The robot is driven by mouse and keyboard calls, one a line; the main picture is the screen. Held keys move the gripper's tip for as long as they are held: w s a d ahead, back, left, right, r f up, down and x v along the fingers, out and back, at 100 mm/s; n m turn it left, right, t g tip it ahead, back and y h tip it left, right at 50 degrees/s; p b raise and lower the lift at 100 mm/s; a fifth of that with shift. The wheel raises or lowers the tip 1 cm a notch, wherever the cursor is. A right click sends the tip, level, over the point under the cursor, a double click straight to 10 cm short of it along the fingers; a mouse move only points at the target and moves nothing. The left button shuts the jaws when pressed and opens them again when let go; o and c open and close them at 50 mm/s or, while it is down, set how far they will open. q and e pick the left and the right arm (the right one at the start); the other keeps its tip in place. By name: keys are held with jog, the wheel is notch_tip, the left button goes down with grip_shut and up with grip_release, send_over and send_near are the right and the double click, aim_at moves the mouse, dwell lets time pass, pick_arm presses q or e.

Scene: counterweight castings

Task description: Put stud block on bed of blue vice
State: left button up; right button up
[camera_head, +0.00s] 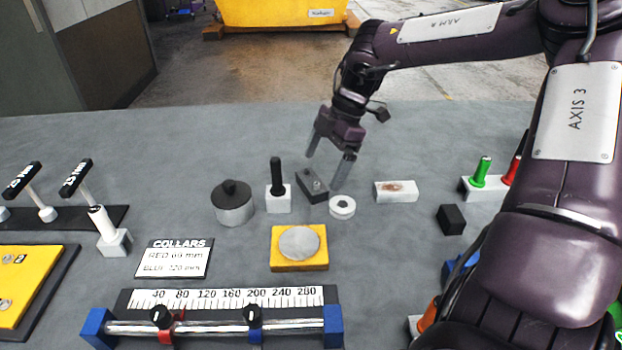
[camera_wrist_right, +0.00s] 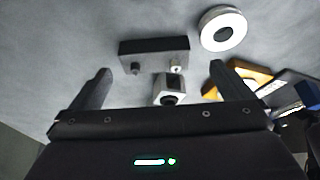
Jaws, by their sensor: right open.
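The stud block is a dark grey block with small studs on top (camera_head: 312,186). It lies on the grey table near the middle, and it shows ahead of the fingers in the right wrist view (camera_wrist_right: 150,50). My right gripper (camera_head: 329,162) is open and empty. Its fingers hang above and just behind the block, apart from it. My left gripper is out of view.
A white ring (camera_head: 342,206) lies close beside the block on the right. A white block with a black peg (camera_head: 278,198) stands close on the left. A lidded grey cylinder (camera_head: 233,205), a yellow plate (camera_head: 299,263) and a white block (camera_head: 396,191) are nearby. The table behind is clear.

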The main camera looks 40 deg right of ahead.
aim_at(311, 180)
jog(key=x, duration=0.4)
jog(key=shift+w, duration=0.4)
jog(key=shift+a+f, duration=0.15)
jog(key=shift+c, duration=0.4)
jog(key=c, duration=1.4)
jog(key=shift+w, duration=0.1)
notch_tip(311, 180, up, 20)
